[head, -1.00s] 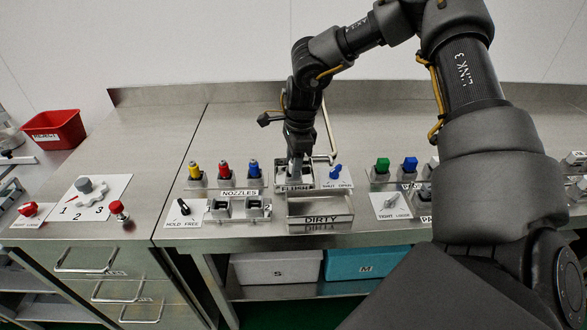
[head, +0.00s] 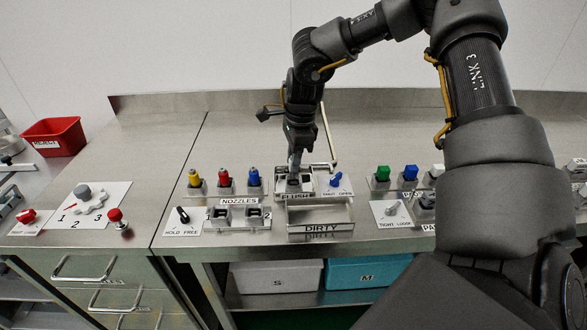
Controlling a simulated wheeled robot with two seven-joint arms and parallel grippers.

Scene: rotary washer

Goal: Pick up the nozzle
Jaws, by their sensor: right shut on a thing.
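Three nozzles stand in a row of holders behind the NOZZLES label: a yellow one (head: 195,179), a red one (head: 225,180) and a blue one (head: 254,178). My right gripper (head: 294,164) points down just above the FLUSH station (head: 293,187), to the right of these nozzles. It is shut on a small greyish piece. The piece is mostly hidden by the fingers, and I cannot tell which part it is. My left gripper is out of view.
A blue SHUT/OPEN handle (head: 337,180) and a thin upright pipe (head: 329,135) stand close right of my gripper. The DIRTY tray (head: 320,229) is in front. The rear counter is clear.

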